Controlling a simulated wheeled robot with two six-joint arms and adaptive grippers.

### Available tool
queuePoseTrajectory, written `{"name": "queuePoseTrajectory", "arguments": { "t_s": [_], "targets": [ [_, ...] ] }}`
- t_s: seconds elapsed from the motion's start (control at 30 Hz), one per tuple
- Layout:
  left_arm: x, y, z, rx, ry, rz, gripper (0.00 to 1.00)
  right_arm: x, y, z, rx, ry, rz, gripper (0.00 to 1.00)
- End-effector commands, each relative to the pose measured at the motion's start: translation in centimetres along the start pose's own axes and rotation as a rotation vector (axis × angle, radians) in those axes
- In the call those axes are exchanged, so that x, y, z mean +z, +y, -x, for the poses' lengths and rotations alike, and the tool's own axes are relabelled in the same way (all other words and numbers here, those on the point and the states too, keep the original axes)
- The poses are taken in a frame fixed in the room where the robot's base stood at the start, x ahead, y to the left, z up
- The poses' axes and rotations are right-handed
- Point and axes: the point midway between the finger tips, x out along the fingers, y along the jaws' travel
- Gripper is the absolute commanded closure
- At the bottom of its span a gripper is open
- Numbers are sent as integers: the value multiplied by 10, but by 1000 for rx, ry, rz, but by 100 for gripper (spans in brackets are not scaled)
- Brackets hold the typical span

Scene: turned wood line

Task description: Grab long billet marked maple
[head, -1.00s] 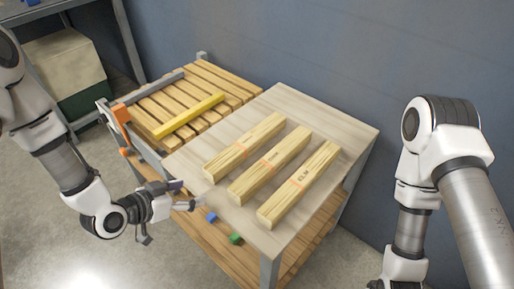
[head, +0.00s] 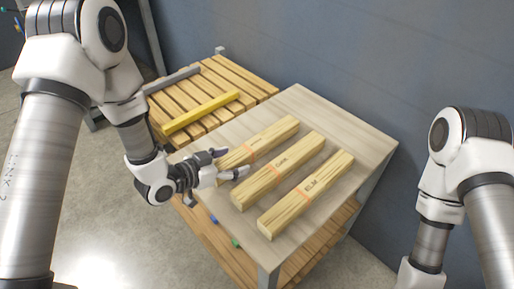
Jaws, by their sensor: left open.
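Three long pale wooden billets lie side by side on the table, each with an orange band and dark lettering. The left billet (head: 270,140) and the middle billet (head: 282,166) have lettering too small to read surely, so I cannot tell which is maple. The right billet (head: 308,192) reads ELM. My left gripper (head: 234,162) is open at the near end of the left billet, with its fingers spread about that end. I cannot tell whether they touch it. My right arm is at the right, its gripper out of view.
The light tabletop (head: 362,140) is bare around the billets at the right and far side. A slatted wooden rack (head: 240,84) with a yellow bar (head: 202,112) adjoins it at the left. A green block (head: 236,243) lies below, on the lower shelf. A blue-grey wall stands behind.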

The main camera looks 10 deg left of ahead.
Motion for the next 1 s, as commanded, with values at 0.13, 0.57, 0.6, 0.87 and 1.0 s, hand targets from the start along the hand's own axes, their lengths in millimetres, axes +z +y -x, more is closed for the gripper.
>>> {"name": "queuePoseTrajectory", "arguments": {
  "t_s": [0.13,0.57,0.6,0.87,1.0],
  "targets": [
    [0,0,0,-1,0,1,24,0,0,0,0,0,0,60],
    [-1,0,0,-1,1,0,100,0,0,0,0,0,0,60],
    [-1,0,0,-1,1,1,100,0,0,0,0,0,0,60],
    [-12,-1,5,-1,2,0,100,0,0,3,0,0,0,60],
    [-31,-1,12,-2,4,-1,100,0,0,7,0,0,0,60]
  ]
}}
